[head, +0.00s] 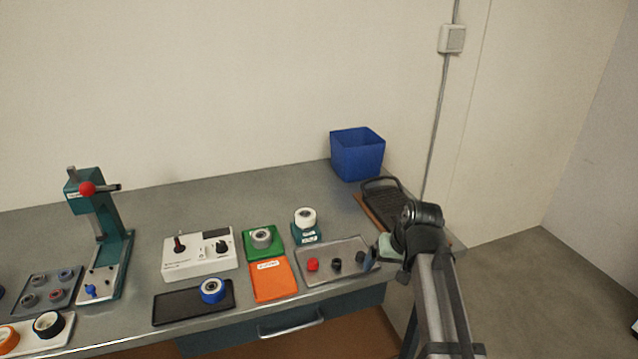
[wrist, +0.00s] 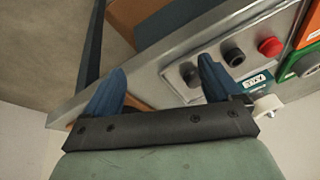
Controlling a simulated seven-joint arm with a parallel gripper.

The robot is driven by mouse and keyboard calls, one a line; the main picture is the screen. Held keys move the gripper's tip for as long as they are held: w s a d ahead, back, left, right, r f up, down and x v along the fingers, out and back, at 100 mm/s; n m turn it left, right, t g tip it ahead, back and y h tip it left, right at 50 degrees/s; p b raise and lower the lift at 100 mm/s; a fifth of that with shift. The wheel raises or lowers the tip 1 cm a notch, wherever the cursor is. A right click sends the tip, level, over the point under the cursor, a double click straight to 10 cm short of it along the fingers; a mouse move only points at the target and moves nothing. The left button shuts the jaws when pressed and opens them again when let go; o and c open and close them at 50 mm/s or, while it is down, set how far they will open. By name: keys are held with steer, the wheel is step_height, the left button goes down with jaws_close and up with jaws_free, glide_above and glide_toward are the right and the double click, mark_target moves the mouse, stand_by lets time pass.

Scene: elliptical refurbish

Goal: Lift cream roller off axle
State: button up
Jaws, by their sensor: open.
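The cream roller (head: 305,215) sits on a small green stand (head: 306,236) near the middle back of the bench. Its axle cannot be made out clearly. In the wrist view, the cream roller (wrist: 267,106) shows at the right, beside my gripper and partly hidden by it, with the labelled green stand (wrist: 257,82) next to it. My gripper (wrist: 160,75) is open, its two blue fingers apart with nothing held between them. In the head view, my gripper (head: 371,258) is right of the roller and apart from it, by the right end of the grey tray.
The grey tray (head: 325,247) holds a red knob (head: 313,265) and black knobs. A green pad (head: 262,252) with a grey roller, an orange pad (head: 273,284) and a white control box (head: 199,259) stand left. A blue bin (head: 358,155) stands behind.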

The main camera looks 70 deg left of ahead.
steer(key=s+a+r+n, duration=0.4)
steer(key=s+a+r, duration=0.3)
steer(key=a+r, duration=0.35)
steer(key=n, duration=0.2)
glide_toward(307, 216)
steer(key=shift+y, duration=0.3)
steer(key=x, duration=0.8)
steer(key=shift+f, duration=0.35)
steer(key=shift+c, duration=0.3)
steer(key=c, duration=1.1)
steer(key=shift+r, duration=0.1)
steer(key=shift+r, duration=2.5)
